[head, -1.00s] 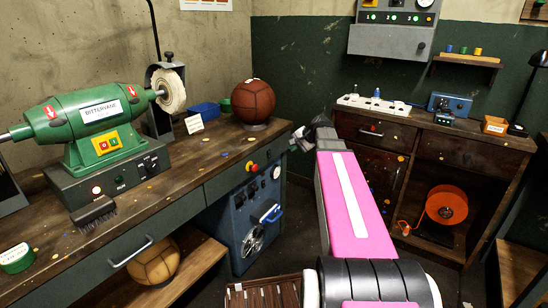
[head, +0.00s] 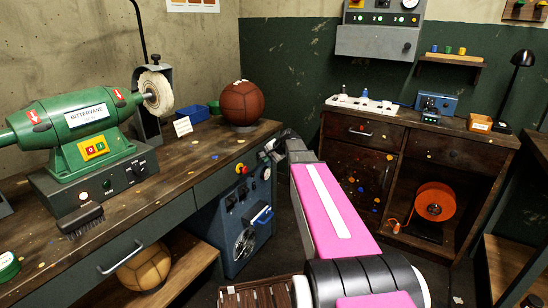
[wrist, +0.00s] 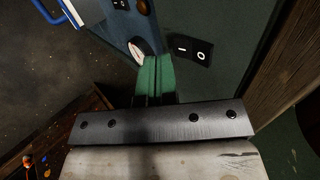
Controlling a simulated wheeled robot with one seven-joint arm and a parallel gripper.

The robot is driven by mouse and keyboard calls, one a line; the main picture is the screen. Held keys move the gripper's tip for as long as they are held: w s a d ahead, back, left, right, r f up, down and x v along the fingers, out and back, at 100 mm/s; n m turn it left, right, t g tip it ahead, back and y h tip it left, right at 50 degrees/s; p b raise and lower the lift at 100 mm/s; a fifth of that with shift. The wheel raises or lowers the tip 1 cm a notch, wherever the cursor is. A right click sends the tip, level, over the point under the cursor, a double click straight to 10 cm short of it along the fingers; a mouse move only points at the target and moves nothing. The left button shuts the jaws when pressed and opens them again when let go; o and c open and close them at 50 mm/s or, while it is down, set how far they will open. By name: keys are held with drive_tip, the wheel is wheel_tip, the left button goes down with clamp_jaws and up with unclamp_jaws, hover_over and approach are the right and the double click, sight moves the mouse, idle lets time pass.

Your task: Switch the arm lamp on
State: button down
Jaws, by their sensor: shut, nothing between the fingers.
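A black rocker switch (wrist: 192,50) marked with a dash and an O sits on a dark green panel in the wrist view. My gripper (wrist: 155,72) shows there with its green fingers shut and empty, just left of the switch and close to a round pale part on a blue panel. Contact cannot be told. In the head view my gripper (head: 281,140) is at the right end of the bench, its fingertips hard to make out. A black lamp (head: 518,68) stands on the far right cabinet. A thin black arm (head: 138,20) rises behind the grinder, its top out of frame. I cannot tell which is the arm lamp.
The bench (head: 190,158) carries a green buffing machine (head: 85,125) and a brown ball (head: 241,103). A blue cabinet (head: 240,225) with a handle stands under its right end. A wooden cabinet (head: 455,148) with a power strip (head: 361,104) stands behind my arm.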

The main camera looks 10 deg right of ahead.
drive_tip(key=shift+w+a, duration=0.6)
drive_tip(key=shift+w, duration=0.05)
drive_tip(key=shift+f, duration=0.1)
drive_tip(key=shift+w+a+f, duration=0.1)
drive_tip(key=shift+w+a, duration=0.1)
drive_tip(key=shift+a, duration=0.05)
drive_tip(key=shift+r, duration=0.25)
drive_tip(key=shift+r, duration=0.65)
